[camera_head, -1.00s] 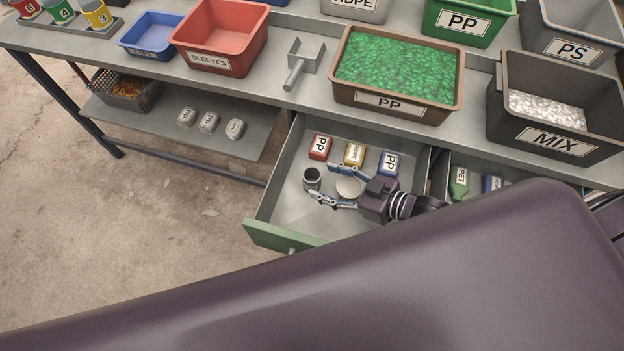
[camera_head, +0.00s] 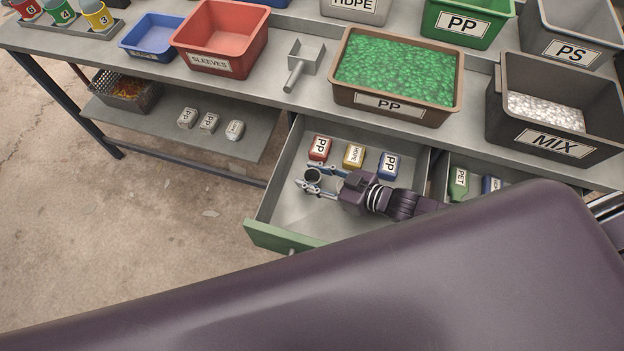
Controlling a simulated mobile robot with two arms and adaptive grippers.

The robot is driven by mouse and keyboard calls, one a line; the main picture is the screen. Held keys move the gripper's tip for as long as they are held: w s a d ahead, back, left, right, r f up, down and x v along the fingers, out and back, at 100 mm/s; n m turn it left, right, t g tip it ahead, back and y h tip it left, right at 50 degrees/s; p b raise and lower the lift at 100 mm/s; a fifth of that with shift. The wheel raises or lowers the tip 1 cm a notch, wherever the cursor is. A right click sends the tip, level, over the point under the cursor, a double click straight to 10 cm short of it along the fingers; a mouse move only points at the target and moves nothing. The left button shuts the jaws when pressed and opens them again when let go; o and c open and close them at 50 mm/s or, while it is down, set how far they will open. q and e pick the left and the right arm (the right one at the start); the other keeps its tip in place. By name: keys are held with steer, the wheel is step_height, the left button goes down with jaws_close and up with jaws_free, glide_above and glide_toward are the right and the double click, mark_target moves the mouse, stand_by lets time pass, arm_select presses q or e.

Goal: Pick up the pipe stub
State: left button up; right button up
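My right gripper (camera_head: 305,177) reaches in from the right, low in the drawer. One finger lies on the stub's far side and one on its near side, and both look closed against it. The gripper hides part of the stub's lower side. My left gripper is not in view.
Red, yellow and blue labelled blocks (camera_head: 353,156) lie along the back of the drawer (camera_head: 290,215). The PP bin (camera_head: 382,115) and the MIX bin (camera_head: 555,150) stand on the bench above. The drawer's front floor is clear.

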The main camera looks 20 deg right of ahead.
mark_target(312, 175)
steer(key=c, duration=0.3)
steer(key=shift+c, duration=0.2)
steer(key=shift+r, duration=0.1)
step_height(312, 175, up, 20)
steer(key=p, duration=0.2)
steer(key=w+d+r+m+t+h, duration=0.1)
steer(key=w+d+r+m, duration=0.1)
steer(key=w+d+r, duration=0.35)
steer(key=s+r+n+g+y, duration=0.1)
steer(key=s+r+n, duration=0.1)
steer(key=s, duration=0.3)
steer(key=s+d+r+n+g+y, duration=0.1)
steer(key=s+r+n+g+y, duration=0.1)
steer(key=s, duration=0.3)
steer(key=shift+s+r+n, duration=0.15)
steer(key=shift+r+n, duration=0.15)
steer(key=shift+r, duration=0.55)
